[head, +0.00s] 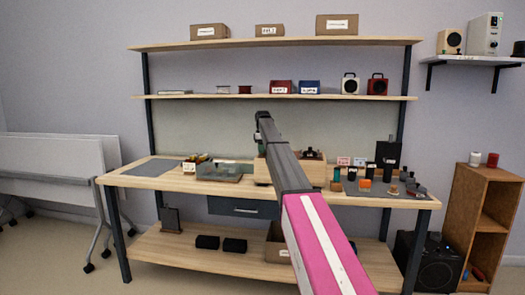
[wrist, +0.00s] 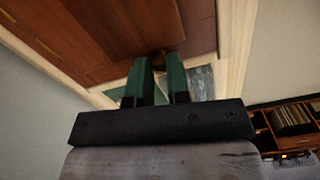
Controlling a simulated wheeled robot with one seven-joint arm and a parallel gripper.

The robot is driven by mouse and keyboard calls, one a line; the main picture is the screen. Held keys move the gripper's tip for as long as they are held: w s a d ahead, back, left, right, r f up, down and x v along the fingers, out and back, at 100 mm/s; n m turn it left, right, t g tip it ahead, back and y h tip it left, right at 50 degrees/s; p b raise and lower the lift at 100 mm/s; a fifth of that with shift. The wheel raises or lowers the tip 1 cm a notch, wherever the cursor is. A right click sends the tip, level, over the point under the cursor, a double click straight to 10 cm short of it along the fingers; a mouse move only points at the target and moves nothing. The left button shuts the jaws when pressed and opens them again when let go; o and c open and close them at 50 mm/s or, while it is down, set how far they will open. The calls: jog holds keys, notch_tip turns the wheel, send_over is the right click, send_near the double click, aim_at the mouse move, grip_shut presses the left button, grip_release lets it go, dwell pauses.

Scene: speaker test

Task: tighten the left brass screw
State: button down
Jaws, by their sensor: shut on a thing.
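In the wrist view my gripper (wrist: 159,72) has two green fingers, shut on a small, dark brass-coloured thing (wrist: 158,60) at a reddish-brown wooden surface. It looks like a brass screw; most of it is hidden between the fingertips. I cannot tell from the picture whether it is the left one, nor how far in it sits. No second screw can be made out. In the head view my arm reaches over the middle of the workbench (head: 140,180), and it hides much of what stands there.
Small dark, green and orange items stand on a grey mat (head: 350,187) at the bench's right. A shallow tray (head: 220,172) lies left of my arm. Shelves above hold cardboard boxes (head: 209,31) and small speakers (head: 349,84). A wooden cabinet (head: 487,210) stands at the right.

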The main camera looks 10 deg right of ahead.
jog(key=m, duration=1.4)
jog(key=shift+m, duration=0.3)
jog(key=m, duration=0.3)
jog(key=shift+m, duration=0.3)
jog(key=m, duration=0.3)
jog(key=shift+m, duration=0.3)
jog(key=m, duration=0.3)
jog(key=shift+m, duration=2.2)
